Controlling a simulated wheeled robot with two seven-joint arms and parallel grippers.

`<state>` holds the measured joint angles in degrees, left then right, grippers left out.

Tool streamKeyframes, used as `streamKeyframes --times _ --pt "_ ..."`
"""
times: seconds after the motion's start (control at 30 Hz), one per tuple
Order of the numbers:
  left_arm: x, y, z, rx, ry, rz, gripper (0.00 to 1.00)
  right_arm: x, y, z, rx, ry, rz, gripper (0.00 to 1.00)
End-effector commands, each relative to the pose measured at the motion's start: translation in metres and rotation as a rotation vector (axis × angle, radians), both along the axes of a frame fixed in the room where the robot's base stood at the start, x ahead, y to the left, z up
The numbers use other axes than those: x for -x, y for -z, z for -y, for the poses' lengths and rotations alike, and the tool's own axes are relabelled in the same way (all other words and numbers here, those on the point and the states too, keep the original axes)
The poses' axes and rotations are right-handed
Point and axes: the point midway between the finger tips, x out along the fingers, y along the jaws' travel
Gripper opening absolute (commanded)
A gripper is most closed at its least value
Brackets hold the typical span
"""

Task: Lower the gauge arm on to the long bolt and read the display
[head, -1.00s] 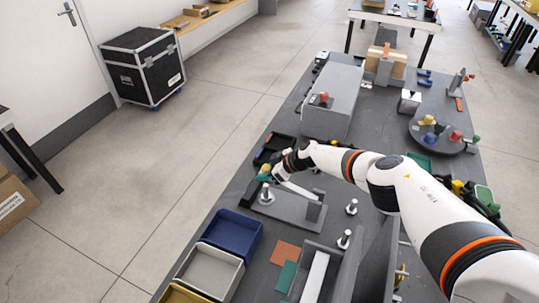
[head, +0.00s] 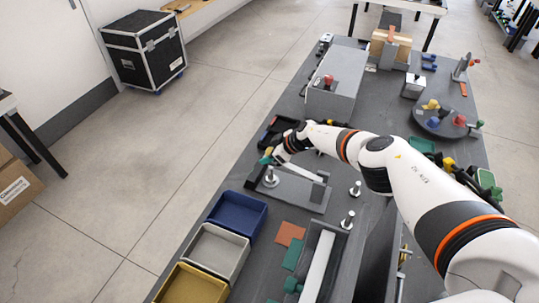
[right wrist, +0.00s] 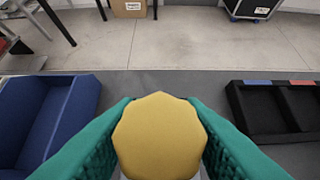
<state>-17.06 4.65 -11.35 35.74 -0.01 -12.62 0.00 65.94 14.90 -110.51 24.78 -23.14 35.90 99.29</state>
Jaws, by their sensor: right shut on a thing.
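The gauge's grey base plate (head: 312,202) lies on the bench, with a silver bolt (head: 270,181) standing upright on its left end. The pale gauge arm (head: 308,174) slopes up from the right end of the plate towards my right gripper (head: 268,158). In the right wrist view its green fingers are shut on a yellow eight-sided knob (right wrist: 160,138). The gripper is above the bolt; I cannot tell whether the arm touches it. No display reading can be made out. My left gripper is not in view.
Two more upright bolts (head: 355,189) (head: 347,220) stand right of the plate. Blue (head: 237,213), grey (head: 217,252) and yellow (head: 190,284) bins line the bench's left edge. A black divided tray (right wrist: 285,112) is close to the gripper. A large grey box (head: 335,90) stands behind.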

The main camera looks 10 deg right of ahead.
Motion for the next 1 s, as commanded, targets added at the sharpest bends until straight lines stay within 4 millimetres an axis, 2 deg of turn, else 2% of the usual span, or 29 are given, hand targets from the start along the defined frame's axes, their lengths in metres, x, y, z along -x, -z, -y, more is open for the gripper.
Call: streamKeyframes --times 0.03,0.1,0.47,0.7,1.0 --pt "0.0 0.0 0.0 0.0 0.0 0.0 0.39 -0.002 -0.005 -0.005 -0.008 -0.002 0.005 0.41" --pt "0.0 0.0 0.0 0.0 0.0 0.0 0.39 -0.002 -0.004 -0.004 -0.007 -0.001 0.005 0.48" --pt "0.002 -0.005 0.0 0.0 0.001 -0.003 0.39 0.0 -0.007 0.002 -0.002 0.0 0.003 0.48" --pt "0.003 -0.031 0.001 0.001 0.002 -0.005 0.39 0.012 -0.034 0.018 -0.003 -0.001 0.003 0.48" --pt "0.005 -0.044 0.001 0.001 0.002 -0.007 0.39 0.032 -0.067 0.043 -0.002 -0.002 0.005 0.48"
